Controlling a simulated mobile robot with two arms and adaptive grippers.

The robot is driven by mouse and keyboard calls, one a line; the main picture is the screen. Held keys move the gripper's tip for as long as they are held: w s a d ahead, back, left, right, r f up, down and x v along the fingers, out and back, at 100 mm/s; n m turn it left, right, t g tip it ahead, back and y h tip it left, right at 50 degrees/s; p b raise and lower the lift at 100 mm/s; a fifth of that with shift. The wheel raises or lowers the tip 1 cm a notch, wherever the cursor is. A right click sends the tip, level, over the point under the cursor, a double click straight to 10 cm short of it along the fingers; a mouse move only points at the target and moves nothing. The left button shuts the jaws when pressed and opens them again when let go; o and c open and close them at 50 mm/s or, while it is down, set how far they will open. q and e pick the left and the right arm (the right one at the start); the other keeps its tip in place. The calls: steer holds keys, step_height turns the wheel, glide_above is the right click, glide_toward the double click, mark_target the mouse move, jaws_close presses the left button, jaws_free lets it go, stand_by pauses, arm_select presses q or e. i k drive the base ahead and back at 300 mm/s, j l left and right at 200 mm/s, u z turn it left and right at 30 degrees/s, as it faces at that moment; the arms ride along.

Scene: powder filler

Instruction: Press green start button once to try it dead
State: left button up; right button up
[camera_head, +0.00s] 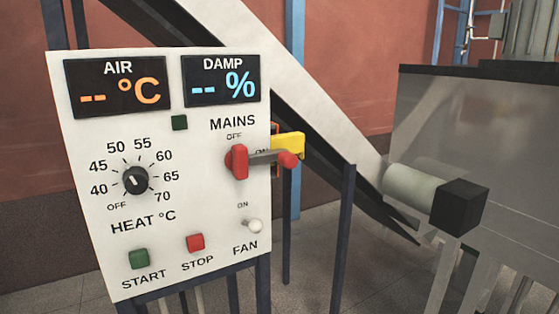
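The green START button (139,259) is at the lower left of a white control panel (85,225) and looks unlit. The red STOP button (195,242) is to its right. The red MAINS switch (237,161) has its lever pointing right, with a red tip (288,160) beyond the panel edge, over part of the ON label. The AIR display (118,85) and DAMP display (221,80) show dashes. A small dark green square (180,122) below them looks unlit. Neither of my grippers is in view.
A black HEAT knob (135,180) and a pale FAN switch (254,226) are on the panel. A yellow piece (289,145) sits behind the MAINS lever. A sloping chute (320,130) runs behind the panel. A grey cylinder with a black end block (460,207) is at the right.

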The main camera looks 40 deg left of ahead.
mark_target(139, 260)
steer(key=u, duration=1.8)
